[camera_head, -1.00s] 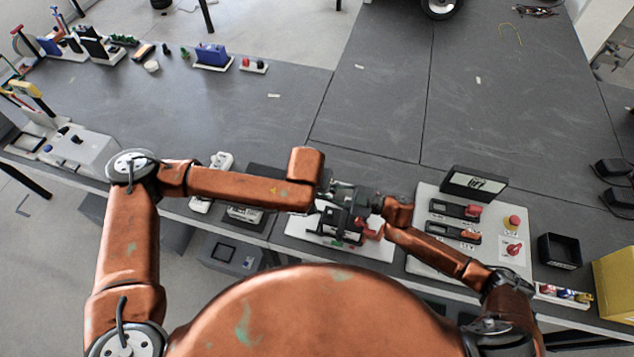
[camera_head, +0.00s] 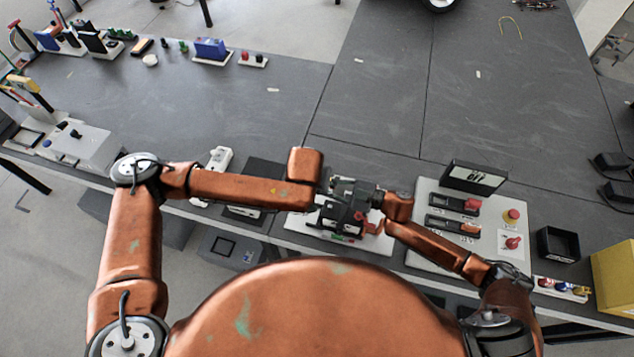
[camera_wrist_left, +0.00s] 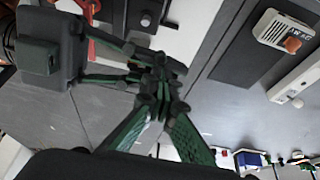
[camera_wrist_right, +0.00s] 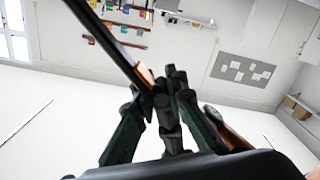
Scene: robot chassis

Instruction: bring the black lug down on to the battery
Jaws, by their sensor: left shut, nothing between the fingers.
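The battery (camera_head: 338,228) is a dark block on a white base plate (camera_head: 374,243) at the table's near edge, with a red part (camera_head: 375,225) at its right. My left gripper (camera_head: 338,186) is over the battery's back side, partly hidden by my forearm. Its green fingers (camera_wrist_left: 160,75) are together and empty in the left wrist view. My right gripper (camera_head: 372,200) is just above the battery's right side. In the right wrist view its fingers (camera_wrist_right: 165,85) close at a black bar with a copper-coloured end, seemingly the black lug (camera_wrist_right: 122,58). Contact between lug and battery is hidden.
A pale panel (camera_head: 423,200) with switches, red knobs and a small display (camera_head: 473,178) stands right of the battery.

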